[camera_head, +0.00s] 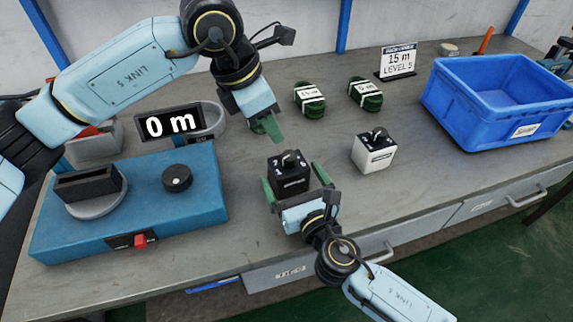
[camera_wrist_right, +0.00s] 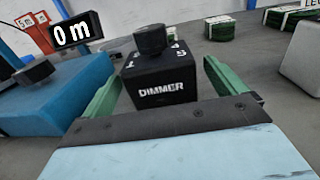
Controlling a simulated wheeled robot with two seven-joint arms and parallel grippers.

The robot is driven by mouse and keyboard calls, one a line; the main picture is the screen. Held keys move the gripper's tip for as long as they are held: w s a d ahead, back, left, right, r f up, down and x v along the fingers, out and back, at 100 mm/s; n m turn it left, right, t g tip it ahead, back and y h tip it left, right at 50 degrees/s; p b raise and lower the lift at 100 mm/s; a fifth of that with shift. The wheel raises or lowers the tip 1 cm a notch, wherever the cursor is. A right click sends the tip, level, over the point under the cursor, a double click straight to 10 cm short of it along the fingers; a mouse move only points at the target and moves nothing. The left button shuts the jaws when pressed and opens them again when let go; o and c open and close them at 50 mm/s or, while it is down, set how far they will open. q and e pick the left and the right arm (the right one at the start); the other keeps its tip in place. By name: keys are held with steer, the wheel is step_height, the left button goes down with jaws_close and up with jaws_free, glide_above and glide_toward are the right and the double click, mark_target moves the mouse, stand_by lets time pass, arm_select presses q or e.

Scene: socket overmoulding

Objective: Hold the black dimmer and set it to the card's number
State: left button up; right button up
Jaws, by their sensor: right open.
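The black dimmer (camera_head: 288,175) stands upright on the table, with a dark knob on top; in the right wrist view it (camera_wrist_right: 160,85) shows its DIMMER label and some numbers round the knob. The card (camera_head: 398,60) at the back reads "15 m" and "LEVEL 5".
A white dimmer-like box (camera_head: 373,151) stands to the right. Several green cable coils (camera_head: 310,98) lie behind. A blue crate (camera_head: 490,95) is at the right. A blue machine (camera_head: 140,205) with a knob, red switch and "0 m" display (camera_head: 170,123) is at the left.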

mark_target(285, 165)
steer(key=shift+x, duration=2.3)
